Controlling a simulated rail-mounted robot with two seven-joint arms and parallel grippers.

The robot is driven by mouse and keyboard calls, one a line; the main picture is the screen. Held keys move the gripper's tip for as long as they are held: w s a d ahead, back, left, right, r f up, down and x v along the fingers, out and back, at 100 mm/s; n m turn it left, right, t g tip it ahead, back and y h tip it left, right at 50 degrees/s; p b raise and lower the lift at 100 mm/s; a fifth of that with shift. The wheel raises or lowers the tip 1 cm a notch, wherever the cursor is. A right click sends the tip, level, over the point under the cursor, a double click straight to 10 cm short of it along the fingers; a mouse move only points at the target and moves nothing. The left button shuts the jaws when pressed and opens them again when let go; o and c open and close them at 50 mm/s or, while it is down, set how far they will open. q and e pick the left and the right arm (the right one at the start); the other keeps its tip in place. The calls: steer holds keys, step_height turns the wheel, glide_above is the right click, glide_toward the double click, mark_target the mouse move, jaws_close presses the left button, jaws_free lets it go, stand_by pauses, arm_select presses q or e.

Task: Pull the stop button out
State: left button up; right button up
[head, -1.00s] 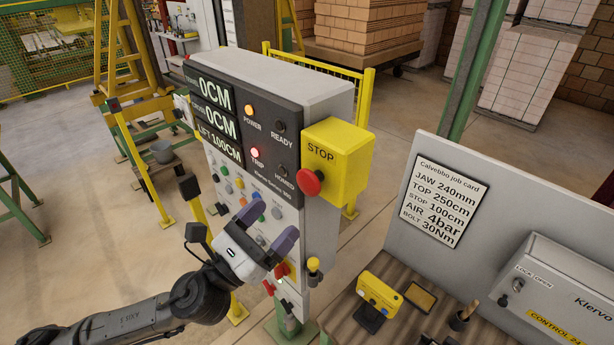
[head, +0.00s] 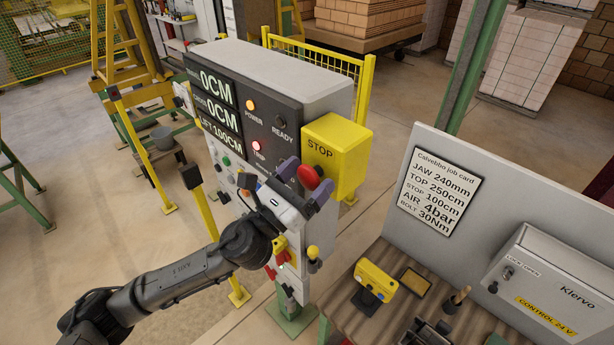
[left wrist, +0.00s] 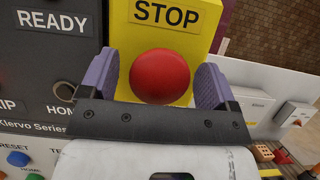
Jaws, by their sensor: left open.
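The red stop button (head: 309,176) sits on the front of a yellow box (head: 343,147) marked STOP, on the right side of the control panel. My left gripper (head: 304,182) is open, with its purple fingers on either side of the button. In the left wrist view the red button (left wrist: 160,76) lies between the two fingers (left wrist: 158,82), with a visible gap on each side. The yellow box (left wrist: 180,38) fills the space behind it. I cannot tell how deep the fingertips reach past the button. My right gripper is not in view.
The grey control cabinet (head: 291,77) has a lit POWER lamp and a lit red TRIP lamp. To the right, a bench (head: 340,303) carries a yellow device (head: 377,281). A board with a job card (head: 440,192) and a grey Klervo box (head: 551,278) stand behind it.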

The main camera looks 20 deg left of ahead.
arm_select(q)
steer(key=shift+c, duration=0.2)
steer(key=c, duration=1.2)
steer(key=shift+s+a+p, duration=0.25)
steer(key=shift+s+p, duration=0.1)
steer(key=shift+s, duration=0.25)
steer(key=o, duration=1.2)
steer(key=shift+o, duration=0.2)
steer(key=shift+s+f, duration=0.1)
